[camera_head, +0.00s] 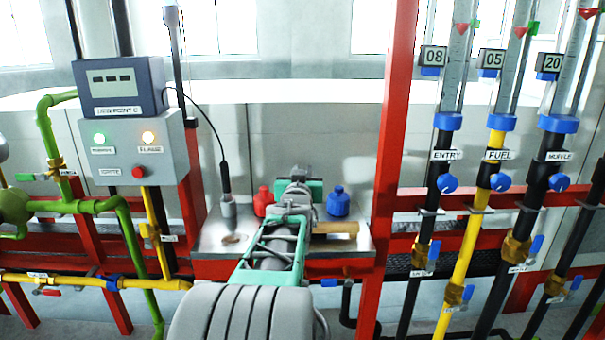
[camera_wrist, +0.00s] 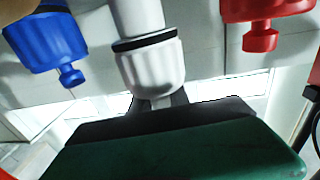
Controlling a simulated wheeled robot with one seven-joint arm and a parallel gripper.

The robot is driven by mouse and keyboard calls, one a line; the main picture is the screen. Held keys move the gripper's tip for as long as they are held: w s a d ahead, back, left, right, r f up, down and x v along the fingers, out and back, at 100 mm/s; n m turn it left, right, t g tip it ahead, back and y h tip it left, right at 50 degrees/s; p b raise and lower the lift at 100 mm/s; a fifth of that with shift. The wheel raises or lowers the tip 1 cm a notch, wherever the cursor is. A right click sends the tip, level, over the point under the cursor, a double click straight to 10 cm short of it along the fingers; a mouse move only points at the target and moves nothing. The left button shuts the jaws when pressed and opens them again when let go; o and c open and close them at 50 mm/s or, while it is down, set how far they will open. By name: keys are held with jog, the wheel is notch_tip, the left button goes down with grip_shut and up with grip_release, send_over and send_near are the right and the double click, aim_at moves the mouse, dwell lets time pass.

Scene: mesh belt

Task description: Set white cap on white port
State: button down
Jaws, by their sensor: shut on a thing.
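My gripper (camera_wrist: 158,101) is shut on the small end knob of a ribbed white cap (camera_wrist: 151,70). In the wrist view, the cap's wide end meets a black ring at the end of a white tube-shaped port (camera_wrist: 140,17). Cap and port look roughly in line there; I cannot tell whether the cap is fully seated. In the head view, my gripper (camera_head: 297,187) is above the metal shelf (camera_head: 212,236), between a red cap and a blue cap. My arm and gripper hide most of the white cap and port in that view.
The red cap (camera_head: 263,201) stands left of my gripper and the blue cap (camera_head: 338,201) right. A tan cylinder (camera_head: 335,228) lies near the blue cap. A cabled grey probe (camera_head: 228,205) stands at left. A red upright post (camera_head: 392,130) rises close on the right.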

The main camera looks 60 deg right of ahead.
jog(key=shift+f+b, duration=0.95)
jog(key=c, duration=1.6)
grip_release()
jog(key=o, duration=0.4)
jog(key=shift+f, duration=0.15)
jog(key=shift+o, duration=0.2)
jog(key=v, duration=0.8)
jog(key=shift+b, duration=0.3)
jog(key=shift+r, duration=0.3)
